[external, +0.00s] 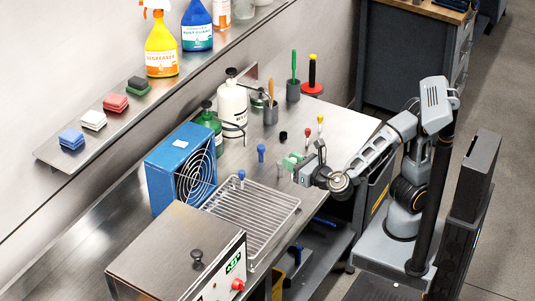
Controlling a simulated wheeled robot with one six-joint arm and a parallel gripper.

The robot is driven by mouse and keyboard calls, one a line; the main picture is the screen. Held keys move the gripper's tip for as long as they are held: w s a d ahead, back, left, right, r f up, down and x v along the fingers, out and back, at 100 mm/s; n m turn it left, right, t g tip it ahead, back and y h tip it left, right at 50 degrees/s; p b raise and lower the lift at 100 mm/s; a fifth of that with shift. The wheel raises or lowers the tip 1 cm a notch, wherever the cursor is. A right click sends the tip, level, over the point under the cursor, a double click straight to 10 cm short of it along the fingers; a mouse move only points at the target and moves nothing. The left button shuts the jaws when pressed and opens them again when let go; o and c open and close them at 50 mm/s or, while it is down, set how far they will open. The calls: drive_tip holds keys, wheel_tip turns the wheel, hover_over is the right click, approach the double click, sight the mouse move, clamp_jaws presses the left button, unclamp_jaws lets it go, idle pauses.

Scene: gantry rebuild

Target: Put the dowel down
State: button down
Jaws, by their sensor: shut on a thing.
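My gripper (301,169) reaches in from the right over the steel bench. It is shut on the dowel, which is too small and too much covered by the fingers to make out clearly. A pale green piece (291,160) shows right at the fingertips; I cannot tell whether it is part of the gripper or a separate thing. The height of the gripper above the bench top (345,133) cannot be told from this view.
A wire rack (256,213) lies left of my gripper, near a blue fan box (166,172) and a steel box with a red knob (182,250). Bare bench lies at the right.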

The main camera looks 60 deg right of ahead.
drive_tip(key=a+r+n+y, duration=0.2)
drive_tip(key=a+n+y, duration=0.2)
drive_tip(key=a+y, duration=0.5)
drive_tip(key=shift+n+h, duration=0.4)
drive_tip(key=shift+h, duration=0.3)
drive_tip(key=shift+w+a+f+p, duration=0.2)
drive_tip(key=shift+w+a+f, duration=1.45)
drive_tip(key=shift+a, duration=0.4)
drive_tip(key=shift+w+a+f+p, duration=0.25)
drive_tip(key=shift+w+a+f, duration=1.35)
drive_tip(key=shift+a, duration=0.45)
drive_tip(key=shift+w+a+f+p, duration=0.2)
drive_tip(key=shift+w+a+f, duration=1.4)
drive_tip(key=shift+a, duration=0.45)
drive_tip(key=shift+f, duration=1.55)
drive_tip(key=shift+f, duration=0.1)
drive_tip(key=shift+f+b, duration=0.15)
drive_tip(key=shift+b, duration=0.2)
drive_tip(key=c, duration=1)
unclamp_jaws()
